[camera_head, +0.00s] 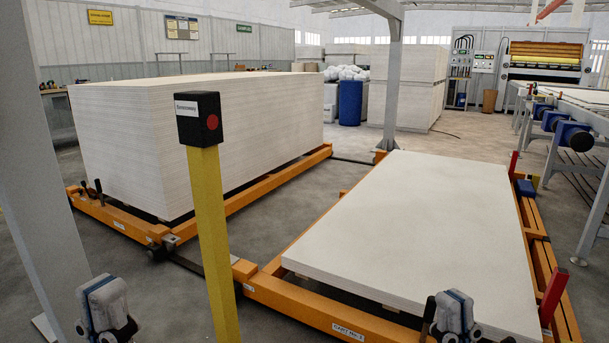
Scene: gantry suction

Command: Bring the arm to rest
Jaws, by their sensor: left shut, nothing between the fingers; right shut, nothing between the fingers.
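My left gripper (106,318) shows at the bottom left of the head view, in front of the grey floor. My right gripper (455,322) shows at the bottom, right of centre, in front of the near edge of the orange cart. Both are seen from behind and above, cut off by the frame's lower edge. Both are shut and hold nothing. Their fingertips are mostly hidden. Neither visibly touches anything.
A yellow post with a black box and red button (211,122) stands between my grippers. A white panel (420,225) lies on the orange cart (330,318) at right. A tall stack of white boards (240,125) stands behind left. Grey floor (265,215) lies between them.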

